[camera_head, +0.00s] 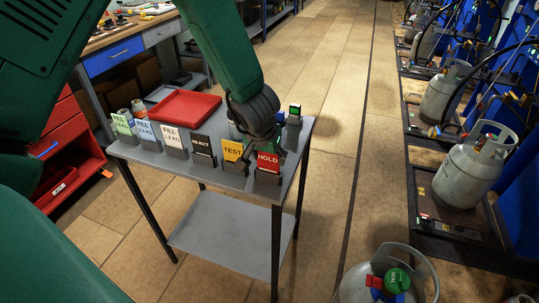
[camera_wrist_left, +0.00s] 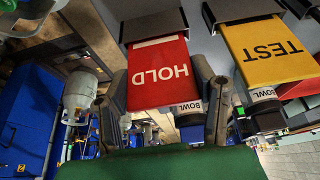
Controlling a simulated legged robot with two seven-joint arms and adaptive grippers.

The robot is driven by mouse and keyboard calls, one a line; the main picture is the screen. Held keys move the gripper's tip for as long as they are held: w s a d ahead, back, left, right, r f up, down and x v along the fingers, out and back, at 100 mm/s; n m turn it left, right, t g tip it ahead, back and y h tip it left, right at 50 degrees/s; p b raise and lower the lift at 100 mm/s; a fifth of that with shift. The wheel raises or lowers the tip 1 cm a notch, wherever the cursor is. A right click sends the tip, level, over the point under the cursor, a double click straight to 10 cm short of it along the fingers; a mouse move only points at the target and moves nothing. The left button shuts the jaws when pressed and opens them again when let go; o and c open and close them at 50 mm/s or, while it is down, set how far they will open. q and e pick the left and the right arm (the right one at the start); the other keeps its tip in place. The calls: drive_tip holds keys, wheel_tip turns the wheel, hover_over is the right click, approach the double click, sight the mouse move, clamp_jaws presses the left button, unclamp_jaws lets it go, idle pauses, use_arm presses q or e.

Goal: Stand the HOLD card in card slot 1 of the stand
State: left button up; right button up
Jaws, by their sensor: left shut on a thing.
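The red HOLD card (camera_head: 268,161) stands at the right end of a row of cards on the small grey table, with a dark holder at its foot. My left gripper (camera_head: 272,142) reaches down to it from above. In the left wrist view the red card (camera_wrist_left: 158,75) lies between the two fingers of my left gripper (camera_wrist_left: 165,105), which is shut on it. The yellow TEST card (camera_head: 233,151) stands just left of it and also shows in the wrist view (camera_wrist_left: 272,50). I cannot make out card slot 1 or its stand. My right gripper is not in view.
The grey table (camera_head: 206,184) also bears REJECT (camera_head: 202,146) and several FILL cards. A red tray (camera_head: 185,108) lies behind them. A gas cylinder (camera_head: 466,172) stands on a platform at right; another (camera_head: 385,275) is at the bottom. The floor between is clear.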

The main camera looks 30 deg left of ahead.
use_arm(q)
drive_tip(key=shift+f, duration=0.15)
drive_tip(key=o, duration=1.2)
drive_tip(key=shift+d, duration=0.1)
drive_tip(key=shift+c, duration=0.2)
drive_tip(key=v, duration=1.2)
drive_tip(key=shift+w, duration=0.1)
